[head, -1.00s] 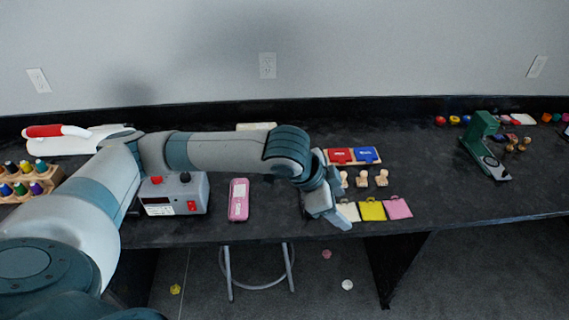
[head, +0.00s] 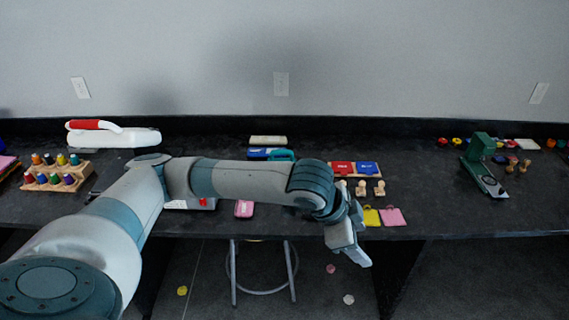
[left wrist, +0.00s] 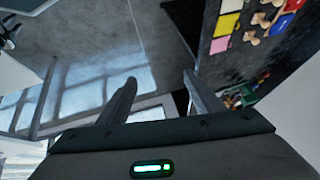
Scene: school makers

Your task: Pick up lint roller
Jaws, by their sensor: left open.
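I cannot make out a lint roller for certain. A long white object with a red handle (head: 112,137) lies on the dark table at the back left, and I cannot tell if it is the roller. My left gripper (head: 356,250) is at the table's front edge in the head view, pointing down and right, clear of that object. In the left wrist view its two fingers (left wrist: 159,78) are apart with nothing between them. My left arm hides part of the table behind it. My right gripper is not in view.
Thread spools in a wooden rack (head: 56,172) stand at left. A teal-blue item (head: 270,154) lies behind my arm. Red and blue pads (head: 355,169), wooden stamps (head: 361,188) and a pink square (head: 393,217) lie beyond my gripper. A green press (head: 481,149) stands right.

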